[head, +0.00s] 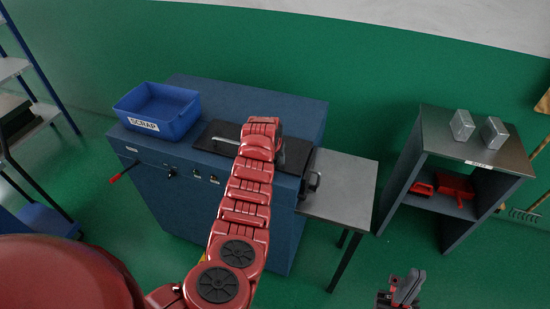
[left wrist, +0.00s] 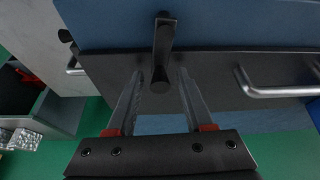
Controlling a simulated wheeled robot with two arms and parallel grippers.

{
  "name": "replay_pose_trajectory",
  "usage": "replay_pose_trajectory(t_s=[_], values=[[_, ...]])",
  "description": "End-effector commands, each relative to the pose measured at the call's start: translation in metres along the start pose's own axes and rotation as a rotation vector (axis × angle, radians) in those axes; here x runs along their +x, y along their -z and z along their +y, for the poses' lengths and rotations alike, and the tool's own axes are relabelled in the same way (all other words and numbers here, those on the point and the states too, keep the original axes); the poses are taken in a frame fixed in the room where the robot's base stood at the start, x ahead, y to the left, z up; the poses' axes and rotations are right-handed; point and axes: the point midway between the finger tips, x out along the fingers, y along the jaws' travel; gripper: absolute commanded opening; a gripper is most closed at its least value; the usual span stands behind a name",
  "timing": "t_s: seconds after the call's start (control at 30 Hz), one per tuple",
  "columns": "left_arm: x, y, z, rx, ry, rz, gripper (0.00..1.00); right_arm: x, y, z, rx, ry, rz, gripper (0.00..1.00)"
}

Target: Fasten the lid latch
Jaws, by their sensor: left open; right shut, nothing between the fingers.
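The lid (head: 217,134) is a dark flat panel on top of the blue cabinet, with a silver bar handle (left wrist: 280,90). In the left wrist view a black latch lever (left wrist: 162,50) with a rounded end lies across the edge of the lid (left wrist: 215,75). My left gripper (left wrist: 160,76) is open, one finger on each side of the lever's rounded end. Contact cannot be told. In the head view my red left arm hides the latch and most of the left gripper. My right gripper (head: 405,290) is shut and empty, low at the right, away from the cabinet.
A blue scrap bin (head: 157,108) stands on the cabinet (head: 292,112) at the left. A grey side table (head: 342,185) adjoins the cabinet's right side. A shelf unit (head: 430,130) further right carries two metal blocks (head: 462,125). Green floor is open around the right gripper.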

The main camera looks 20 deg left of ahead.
Motion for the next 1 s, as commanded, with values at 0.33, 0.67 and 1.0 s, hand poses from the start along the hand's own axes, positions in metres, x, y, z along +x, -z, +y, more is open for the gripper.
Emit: replay_pose_trajectory(t_s=[0.33,0.67,1.0], values=[[0.0,0.0,0.0,0.0,0.0,0.0,0.0,0.0,0.0,0.0,0.0,0.0,0.0,0.0],[0.002,0.001,-0.004,-0.086,0.036,0.001,0.0,-0.01,-0.002,-0.001,0.0,0.0,0.0,0.0],[0.0,0.001,-0.008,-0.124,0.052,0.001,0.0,-0.01,-0.002,-0.001,0.0,0.0,0.0,0.0]])
